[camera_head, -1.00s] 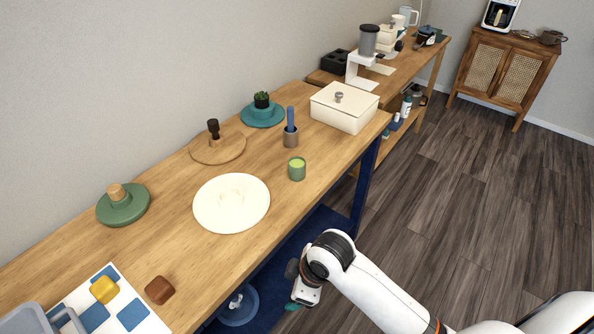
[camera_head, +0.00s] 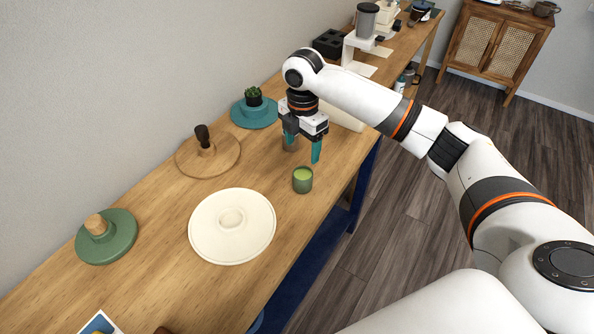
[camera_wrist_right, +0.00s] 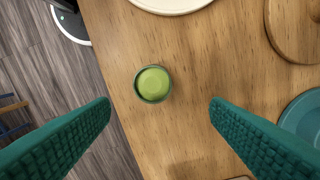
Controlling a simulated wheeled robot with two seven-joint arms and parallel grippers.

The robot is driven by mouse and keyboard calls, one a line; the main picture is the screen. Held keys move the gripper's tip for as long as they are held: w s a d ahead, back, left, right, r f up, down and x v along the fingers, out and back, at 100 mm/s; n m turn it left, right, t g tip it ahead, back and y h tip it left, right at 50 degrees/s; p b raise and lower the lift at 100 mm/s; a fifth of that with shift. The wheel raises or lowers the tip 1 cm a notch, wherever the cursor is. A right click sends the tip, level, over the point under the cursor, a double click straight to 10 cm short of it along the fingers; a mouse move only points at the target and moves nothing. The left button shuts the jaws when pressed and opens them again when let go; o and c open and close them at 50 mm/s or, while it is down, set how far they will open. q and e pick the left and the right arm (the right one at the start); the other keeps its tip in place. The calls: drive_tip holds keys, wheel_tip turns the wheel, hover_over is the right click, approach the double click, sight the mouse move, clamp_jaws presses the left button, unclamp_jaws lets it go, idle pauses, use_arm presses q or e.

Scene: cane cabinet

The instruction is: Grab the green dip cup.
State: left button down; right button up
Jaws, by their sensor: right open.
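The green dip cup (camera_head: 302,180) stands upright on the wooden table, near its front edge. It is a dark green cup with lighter green content, and it also shows in the right wrist view (camera_wrist_right: 153,84), above and between the fingertips. My right gripper (camera_head: 302,150) has teal fingers and is open over the table, just behind the cup and apart from it. In the wrist view the open right gripper (camera_wrist_right: 160,105) has nothing between its fingers. My left gripper is not in view.
A cream plate (camera_head: 205,225) lies left of the cup. A teal plate with a plant (camera_head: 250,114), a wooden plate (camera_head: 188,158) and a green plate (camera_head: 118,247) line the wall side. A cream box (camera_head: 347,119) is mostly hidden behind my arm.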

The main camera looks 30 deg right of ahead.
sight(304, 172)
drive_tip(key=f, duration=0.1)
drive_tip(key=s+f, duration=0.1)
drive_tip(key=f, duration=0.1)
drive_tip(key=shift+s+f+p, duration=0.1)
drive_tip(key=shift+f+p, duration=0.2)
wheel_tip(304, 172, down, 4)
drive_tip(key=shift+r+p, duration=0.15)
drive_tip(key=shift+p, duration=0.55)
wheel_tip(304, 172, down, 2)
drive_tip(key=shift+f, duration=0.2)
drive_tip(key=c, duration=0.8)
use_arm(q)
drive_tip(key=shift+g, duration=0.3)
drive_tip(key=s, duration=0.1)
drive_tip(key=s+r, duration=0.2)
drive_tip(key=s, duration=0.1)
use_arm(e)
drive_tip(key=c, duration=0.3)
